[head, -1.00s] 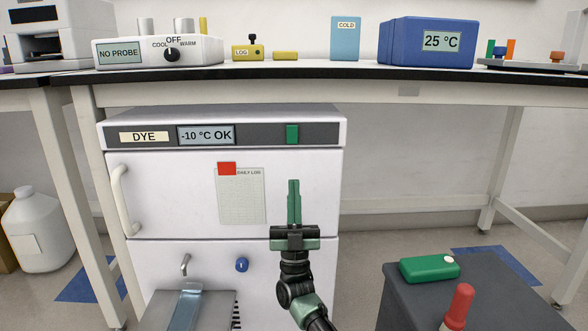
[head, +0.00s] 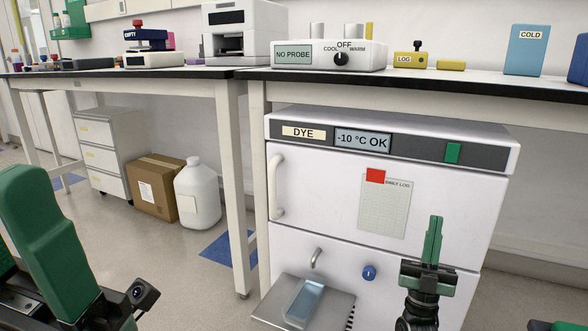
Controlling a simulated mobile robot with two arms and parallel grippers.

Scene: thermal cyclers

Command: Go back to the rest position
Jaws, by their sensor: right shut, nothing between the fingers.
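My right gripper (head: 433,241) points upward in front of the lower right part of the white DYE freezer (head: 325,205). Its green fingers are together with nothing between them.
The bench (head: 400,84) with instruments runs above the freezer. A metal tray (head: 335,305) sticks out low at the freezer front. A white jug (head: 197,195), cardboard box (head: 155,188) and drawer unit (head: 100,160) stand under the left bench. Open floor lies between them and me.

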